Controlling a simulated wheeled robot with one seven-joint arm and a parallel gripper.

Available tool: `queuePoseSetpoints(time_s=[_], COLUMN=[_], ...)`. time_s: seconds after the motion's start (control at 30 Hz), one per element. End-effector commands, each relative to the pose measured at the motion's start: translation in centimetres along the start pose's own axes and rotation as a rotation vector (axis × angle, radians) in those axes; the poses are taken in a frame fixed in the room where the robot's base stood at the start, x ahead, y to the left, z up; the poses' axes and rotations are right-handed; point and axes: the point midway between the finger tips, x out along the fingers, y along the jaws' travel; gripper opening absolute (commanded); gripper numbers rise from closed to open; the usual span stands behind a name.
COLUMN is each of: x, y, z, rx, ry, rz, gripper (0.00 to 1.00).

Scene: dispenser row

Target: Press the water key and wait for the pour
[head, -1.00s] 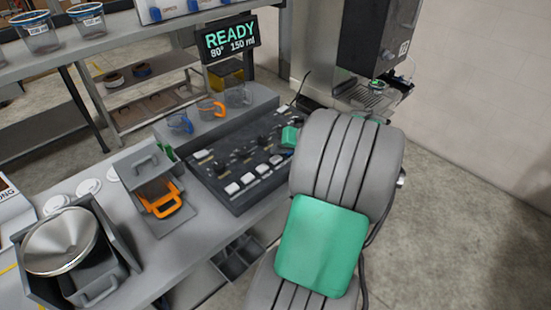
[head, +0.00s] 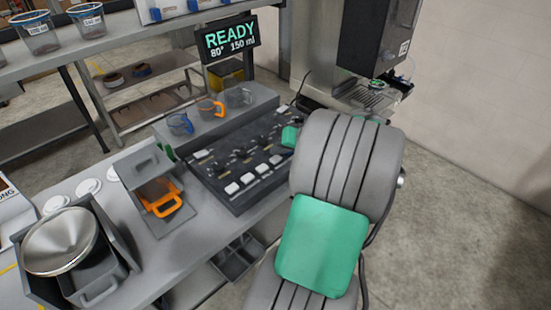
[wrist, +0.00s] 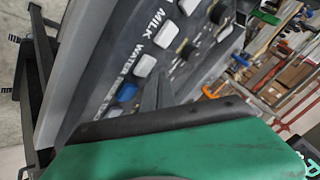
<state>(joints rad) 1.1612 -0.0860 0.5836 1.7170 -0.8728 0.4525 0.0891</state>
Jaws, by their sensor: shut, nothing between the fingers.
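The dark key panel (head: 240,165) lies on the counter, with a row of mostly white keys along its front. In the wrist view, the white key beside the WATER label (wrist: 145,63) has the MILK label above it and a blue key (wrist: 127,92) below it. My gripper (wrist: 158,88) is shut and empty over the panel, close to these keys; I cannot tell whether it touches one. In the head view my arm hides most of it. The display (head: 231,39) reads READY, 80°, 150 ml. The dispenser (head: 378,40) stands at the back right above a drip tray; no flow is visible.
Several clear jugs, including one with an orange handle (head: 211,107), stand on the ledge behind the panel. A grey box with an orange handle (head: 160,198) and a steel bowl (head: 60,242) are left of the panel. Open floor lies right of my arm.

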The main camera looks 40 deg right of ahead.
Motion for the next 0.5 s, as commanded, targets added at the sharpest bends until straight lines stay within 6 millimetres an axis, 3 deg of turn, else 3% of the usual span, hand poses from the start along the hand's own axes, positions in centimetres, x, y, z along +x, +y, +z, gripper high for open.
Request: queuePoseSetpoints(time_s=[0.5], x=[0.58], y=[0.41], z=[0.42], rx=[0.0], ry=[0.0], rz=[0.0], gripper=[0.0])
